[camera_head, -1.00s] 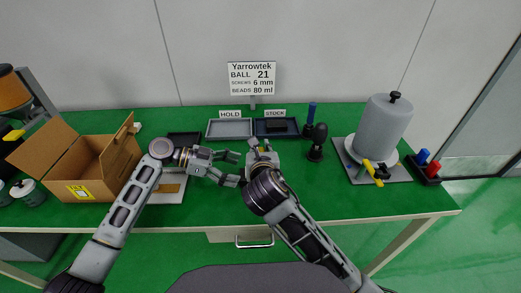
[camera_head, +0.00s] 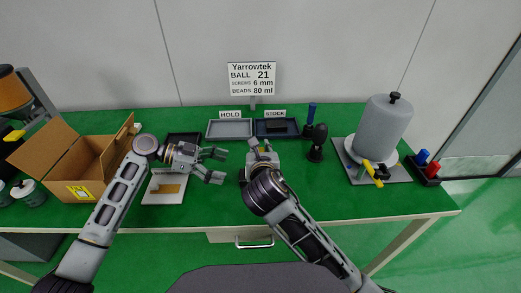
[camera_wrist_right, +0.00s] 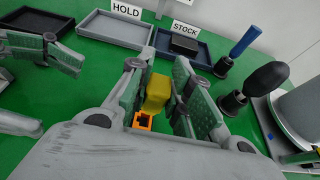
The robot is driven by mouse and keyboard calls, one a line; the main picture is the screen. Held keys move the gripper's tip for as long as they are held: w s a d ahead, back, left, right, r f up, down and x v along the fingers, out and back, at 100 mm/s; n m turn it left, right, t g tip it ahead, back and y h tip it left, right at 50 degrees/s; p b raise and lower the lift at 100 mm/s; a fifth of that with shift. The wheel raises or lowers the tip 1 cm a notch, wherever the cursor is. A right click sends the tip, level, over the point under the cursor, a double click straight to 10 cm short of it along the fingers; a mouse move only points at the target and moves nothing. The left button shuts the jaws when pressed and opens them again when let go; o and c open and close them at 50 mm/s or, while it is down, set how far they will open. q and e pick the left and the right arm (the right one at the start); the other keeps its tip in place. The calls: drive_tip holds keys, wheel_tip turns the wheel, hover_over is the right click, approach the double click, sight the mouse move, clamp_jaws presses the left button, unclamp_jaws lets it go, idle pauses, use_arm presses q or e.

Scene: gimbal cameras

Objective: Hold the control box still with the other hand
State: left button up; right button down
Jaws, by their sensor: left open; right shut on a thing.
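My right gripper (camera_head: 260,147) is shut on a yellow piece (camera_wrist_right: 157,90), seen between its fingers in the right wrist view. A small orange square part with a dark opening (camera_wrist_right: 143,121) shows just below the yellow piece. I cannot tell whether these belong to the control box, as the fingers and wrist hide much of them. My left gripper (camera_head: 219,165) is open and empty, to the left of the right gripper and apart from it. Its fingers also show at the left of the right wrist view.
The HOLD tray (camera_head: 212,134) looks empty; the STOCK tray (camera_head: 262,134) holds a dark block (camera_head: 277,128). A black-knobbed tool (camera_head: 317,143) and a grey tank (camera_head: 382,128) stand at right. An open carton (camera_head: 88,172) and a white board (camera_head: 160,194) are at left.

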sight(261, 150)
drive_tip(key=shift+r+p, duration=1.95)
drive_tip(key=shift+p, duration=1.25)
